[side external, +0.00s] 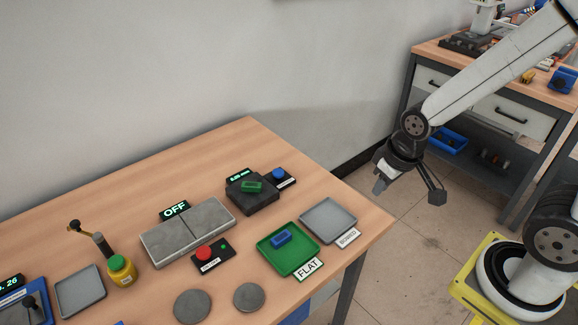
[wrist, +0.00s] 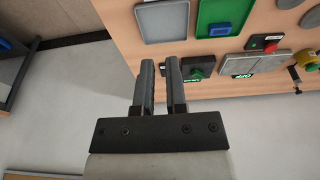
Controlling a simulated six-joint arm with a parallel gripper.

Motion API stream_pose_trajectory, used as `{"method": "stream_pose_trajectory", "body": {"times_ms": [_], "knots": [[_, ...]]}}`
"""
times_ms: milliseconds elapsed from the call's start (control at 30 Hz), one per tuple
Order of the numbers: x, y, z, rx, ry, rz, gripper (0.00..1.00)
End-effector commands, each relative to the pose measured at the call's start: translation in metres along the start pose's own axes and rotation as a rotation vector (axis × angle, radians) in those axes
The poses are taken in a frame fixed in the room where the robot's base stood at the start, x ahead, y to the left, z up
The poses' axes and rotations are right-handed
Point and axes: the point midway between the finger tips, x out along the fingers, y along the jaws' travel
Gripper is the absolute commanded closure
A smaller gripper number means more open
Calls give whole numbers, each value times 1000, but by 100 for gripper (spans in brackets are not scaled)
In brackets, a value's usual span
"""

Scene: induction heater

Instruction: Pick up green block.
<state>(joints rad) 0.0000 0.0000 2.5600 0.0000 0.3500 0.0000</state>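The green block (side external: 252,187) lies on top of a black square device (side external: 262,202) near the back right of the table. My gripper (side external: 379,188) hangs in the air beyond the table's right edge, well apart from the block. In the wrist view the two fingers of my gripper (wrist: 160,61) stand a narrow gap apart with nothing between them.
A green FLAT tray (side external: 301,263) holds a blue block (side external: 281,239). A grey tray (side external: 328,220) lies beside it. A blue button (side external: 278,174) adjoins the black device.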

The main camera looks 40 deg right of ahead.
Motion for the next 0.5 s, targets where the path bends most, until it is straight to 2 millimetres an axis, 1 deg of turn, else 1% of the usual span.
{"method": "stream_pose_trajectory", "body": {"times_ms": [33, 67, 100, 167, 200, 233, 500], "knots": [[0, 0, 0, 0, 0, 0, 65], [0, 0, 0, 0, 0, 0, 56], [0, 0, 0, 0, 0, 0, 43], [0, 0, 0, 0, 0, 0, 24], [0, 0, 0, 0, 0, 0, 11], [0, 0, 0, 0, 0, 0, 4], [0, 0, 0, 0, 0, 0, 4]]}}
